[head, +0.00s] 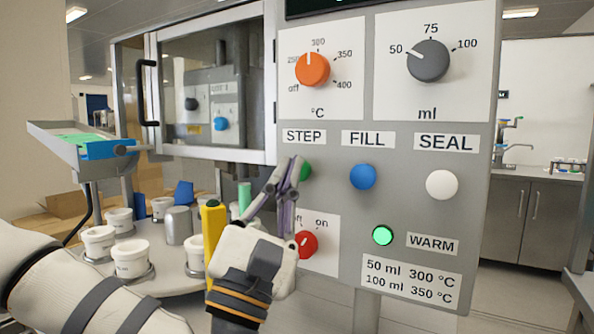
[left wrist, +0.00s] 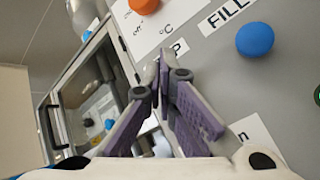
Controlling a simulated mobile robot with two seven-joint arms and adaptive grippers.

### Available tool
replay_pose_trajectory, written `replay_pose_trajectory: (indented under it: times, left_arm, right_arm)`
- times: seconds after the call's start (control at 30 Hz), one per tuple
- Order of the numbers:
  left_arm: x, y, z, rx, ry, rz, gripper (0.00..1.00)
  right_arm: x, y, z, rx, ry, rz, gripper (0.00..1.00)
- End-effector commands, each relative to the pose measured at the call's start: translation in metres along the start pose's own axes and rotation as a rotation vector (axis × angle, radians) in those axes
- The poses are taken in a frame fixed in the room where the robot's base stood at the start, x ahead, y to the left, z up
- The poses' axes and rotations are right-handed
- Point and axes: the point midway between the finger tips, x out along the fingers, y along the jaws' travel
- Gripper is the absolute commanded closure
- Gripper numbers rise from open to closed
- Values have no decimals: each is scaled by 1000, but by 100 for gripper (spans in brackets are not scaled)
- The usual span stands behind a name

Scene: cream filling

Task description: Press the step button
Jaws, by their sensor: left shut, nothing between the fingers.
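The green step button (head: 306,171) sits under the STEP label (head: 304,136) on the grey machine panel (head: 335,150). My left gripper (head: 294,168) comes in from the lower left with its fingers shut and empty. Its tips overlap the left part of the button in the head view, and I cannot tell whether they touch it. In the left wrist view, the shut fingertips (left wrist: 163,64) are by the panel, covering part of the STEP label, and the button is hidden. My right gripper is not in view.
The blue fill button (head: 362,177) and white seal button (head: 442,184) lie to the right. A red on/off knob (head: 307,244) is below the gripper, near a lit green lamp (head: 383,235). White cups (head: 132,258) stand on a round table at the left.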

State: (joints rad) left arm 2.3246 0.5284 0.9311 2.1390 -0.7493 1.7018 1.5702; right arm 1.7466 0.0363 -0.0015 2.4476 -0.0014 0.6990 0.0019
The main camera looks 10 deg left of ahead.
Motion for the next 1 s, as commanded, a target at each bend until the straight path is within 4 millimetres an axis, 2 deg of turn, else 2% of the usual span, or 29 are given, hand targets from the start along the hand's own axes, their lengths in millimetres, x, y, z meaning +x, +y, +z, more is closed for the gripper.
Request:
replay_pose_trajectory:
  times: [1.0]
  left_arm:
    - [6,-4,-5,0,1,0,100]
  right_arm:
    - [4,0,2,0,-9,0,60]
